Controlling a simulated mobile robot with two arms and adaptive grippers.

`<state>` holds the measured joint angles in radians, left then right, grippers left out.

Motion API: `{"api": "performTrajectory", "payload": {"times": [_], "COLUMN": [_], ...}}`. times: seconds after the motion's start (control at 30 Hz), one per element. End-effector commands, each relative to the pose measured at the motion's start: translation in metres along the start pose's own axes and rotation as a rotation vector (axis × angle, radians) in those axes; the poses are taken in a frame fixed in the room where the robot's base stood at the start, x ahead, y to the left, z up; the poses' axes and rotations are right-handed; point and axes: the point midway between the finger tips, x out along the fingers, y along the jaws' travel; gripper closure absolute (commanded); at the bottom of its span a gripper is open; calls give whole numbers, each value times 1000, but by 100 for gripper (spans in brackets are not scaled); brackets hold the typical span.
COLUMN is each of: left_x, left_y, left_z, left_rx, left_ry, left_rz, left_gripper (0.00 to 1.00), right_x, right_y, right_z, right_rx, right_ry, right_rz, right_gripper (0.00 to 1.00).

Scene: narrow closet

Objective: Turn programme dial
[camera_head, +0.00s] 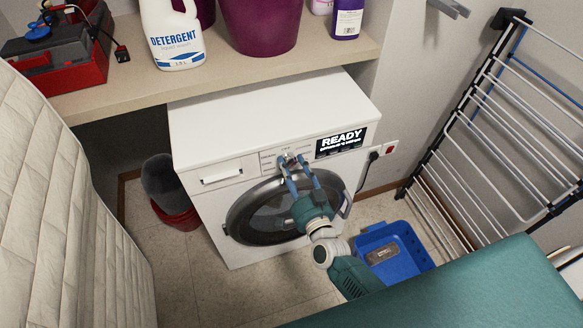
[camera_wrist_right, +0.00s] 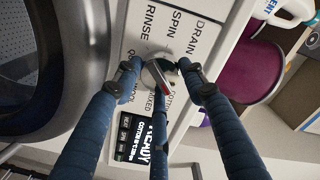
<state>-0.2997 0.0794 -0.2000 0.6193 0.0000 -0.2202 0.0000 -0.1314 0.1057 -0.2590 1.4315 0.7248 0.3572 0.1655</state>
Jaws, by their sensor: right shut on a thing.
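A white washing machine (camera_head: 262,110) stands under the shelf, its round door (camera_head: 265,212) shut. Its programme dial (camera_wrist_right: 158,76) is a silver knob with a red mark, on a panel with words such as RINSE, SPIN and DRAIN around it. My right gripper (camera_head: 291,160) reaches the panel from below, and its blue fingers are closed around the dial. The fingers (camera_wrist_right: 160,74) hide part of the dial and some labels in the right wrist view. The display (camera_head: 341,142) beside the dial reads READY. My left gripper is not in view.
A shelf (camera_head: 120,88) above holds a detergent bottle (camera_head: 172,35), a purple tub (camera_head: 262,25) and a red toolbox (camera_head: 62,68). A drying rack (camera_head: 500,130) leans at the right. A blue tray (camera_head: 413,255) and a red bucket (camera_head: 178,217) stand on the floor.

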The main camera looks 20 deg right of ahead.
Motion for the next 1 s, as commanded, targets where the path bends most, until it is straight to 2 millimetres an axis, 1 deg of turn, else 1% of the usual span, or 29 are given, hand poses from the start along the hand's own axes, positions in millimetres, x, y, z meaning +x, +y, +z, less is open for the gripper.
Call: {"api": "performTrajectory", "payload": {"times": [0.03, 0.17, 0.2, 0.23, 0.27, 0.57, 0.67, 0.77, 0.87, 1.0], "left_x": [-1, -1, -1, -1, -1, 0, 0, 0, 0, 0], "left_y": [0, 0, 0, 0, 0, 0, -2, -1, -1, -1], "left_z": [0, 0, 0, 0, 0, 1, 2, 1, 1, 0], "left_rx": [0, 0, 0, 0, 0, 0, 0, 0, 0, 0], "left_ry": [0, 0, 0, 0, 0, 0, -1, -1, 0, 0], "left_rz": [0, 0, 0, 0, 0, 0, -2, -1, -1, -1], "left_gripper": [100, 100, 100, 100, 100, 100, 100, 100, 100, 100], "right_x": [4, 4, 4, 4, 4, 2, -2, -13, -32, -63], "right_y": [-5, -5, -5, -5, -5, -2, -1, -1, 0, 0], "right_z": [-10, -10, -10, -10, -10, -5, -4, -3, -2, -3], "right_rx": [-1, -1, -2, -2, -2, -2, -2, -2, -1, -3], "right_ry": [22, 22, 22, 22, 21, 11, 8, 6, 6, 6], "right_rz": [-10, -10, -10, -10, -10, -5, -3, -2, -1, -2], "right_gripper": [85, 85, 51, 45, 41, 41, 41, 41, 41, 41]}}
